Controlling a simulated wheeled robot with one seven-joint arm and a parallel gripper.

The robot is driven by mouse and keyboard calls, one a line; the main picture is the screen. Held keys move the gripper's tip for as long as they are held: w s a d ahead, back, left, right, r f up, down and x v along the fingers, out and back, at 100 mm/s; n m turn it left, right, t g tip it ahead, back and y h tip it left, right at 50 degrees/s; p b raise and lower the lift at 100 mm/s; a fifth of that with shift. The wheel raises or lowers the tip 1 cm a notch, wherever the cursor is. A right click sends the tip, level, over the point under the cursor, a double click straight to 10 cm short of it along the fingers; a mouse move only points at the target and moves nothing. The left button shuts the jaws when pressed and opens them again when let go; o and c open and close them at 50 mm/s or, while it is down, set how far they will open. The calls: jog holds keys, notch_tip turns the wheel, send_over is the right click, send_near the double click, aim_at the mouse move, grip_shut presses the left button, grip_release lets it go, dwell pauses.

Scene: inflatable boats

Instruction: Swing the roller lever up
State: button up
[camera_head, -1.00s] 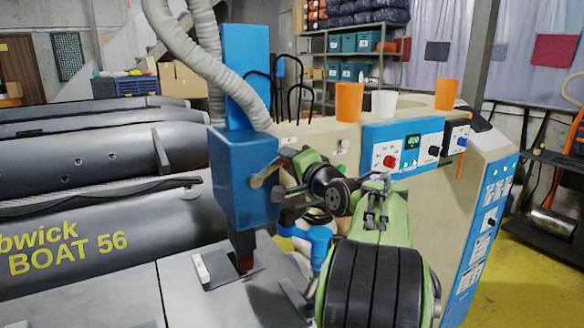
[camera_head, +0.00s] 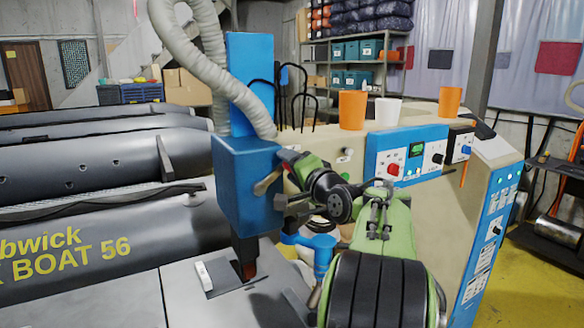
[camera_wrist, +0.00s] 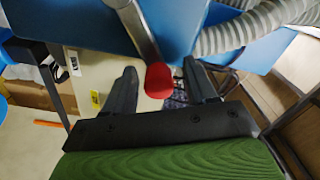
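The roller lever (camera_head: 267,182) is a short metal arm on the side of the blue machine head (camera_head: 238,185). In the wrist view the metal lever (camera_wrist: 138,32) comes down from the top and ends in a red knob (camera_wrist: 159,80). My gripper (camera_wrist: 160,68) is open, with one dark finger on each side of the knob and a visible gap to both. In the head view my gripper (camera_head: 287,185) is close against the right side of the blue head, and it partly hides the lever's end.
Grey ribbed hoses (camera_head: 190,55) hang above the blue head. Orange cups (camera_head: 352,110) and a white cup (camera_head: 388,111) stand on the beige console (camera_head: 500,160). Grey inflatable boats (camera_head: 100,235) lie at the left. A grey worktable (camera_head: 120,305) is below the head.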

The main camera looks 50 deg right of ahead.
jog(key=b+v, duration=0.1)
jog(key=v, duration=1.4)
jog(key=shift+s, duration=0.35)
